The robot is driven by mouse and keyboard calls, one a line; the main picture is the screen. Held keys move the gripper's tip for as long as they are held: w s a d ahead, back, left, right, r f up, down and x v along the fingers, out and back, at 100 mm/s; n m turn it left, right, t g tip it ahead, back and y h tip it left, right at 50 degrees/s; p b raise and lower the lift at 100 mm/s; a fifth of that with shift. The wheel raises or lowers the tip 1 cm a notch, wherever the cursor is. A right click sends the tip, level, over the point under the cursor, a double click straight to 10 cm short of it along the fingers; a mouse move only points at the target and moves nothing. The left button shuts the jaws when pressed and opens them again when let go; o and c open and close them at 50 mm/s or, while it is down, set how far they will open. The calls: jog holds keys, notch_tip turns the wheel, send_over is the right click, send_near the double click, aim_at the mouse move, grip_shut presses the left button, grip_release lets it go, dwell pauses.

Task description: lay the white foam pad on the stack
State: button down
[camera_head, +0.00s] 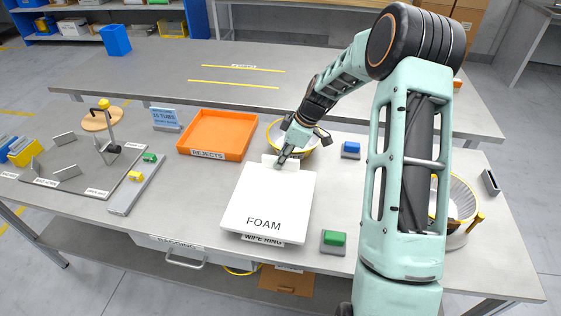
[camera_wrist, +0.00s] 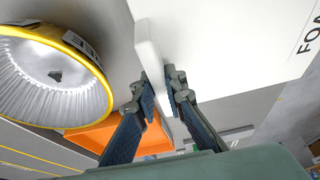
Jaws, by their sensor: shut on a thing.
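The white foam pad (camera_head: 270,200) is a flat square sheet lettered FOAM, with a small tab at its far edge. It is also in the wrist view (camera_wrist: 225,45), where its upright white grip strip (camera_wrist: 150,60) stands between my fingers. My gripper (camera_head: 283,159) is shut on that tab; its fingers (camera_wrist: 160,88) flank the strip in the wrist view. The pad is over the front middle of the table, above a WIPE RING label (camera_head: 261,238); whether it touches anything beneath is unclear. I cannot tell which item is the stack.
A yellow-rimmed ribbed bowl (camera_head: 290,140) stands behind the pad, close to my gripper. Another yellow-rimmed bowl (camera_head: 463,205) is partly hidden by my arm. An orange REJECTS tray (camera_head: 222,133), a left-hand station with a wooden disc (camera_head: 98,122), and green (camera_head: 334,238) and blue (camera_head: 352,147) button blocks stand around.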

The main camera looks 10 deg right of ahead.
jog(key=shift+f, duration=0.45)
jog(key=shift+f, duration=0.15)
jog(key=c, duration=2)
grip_release()
jog(key=shift+p, duration=0.3)
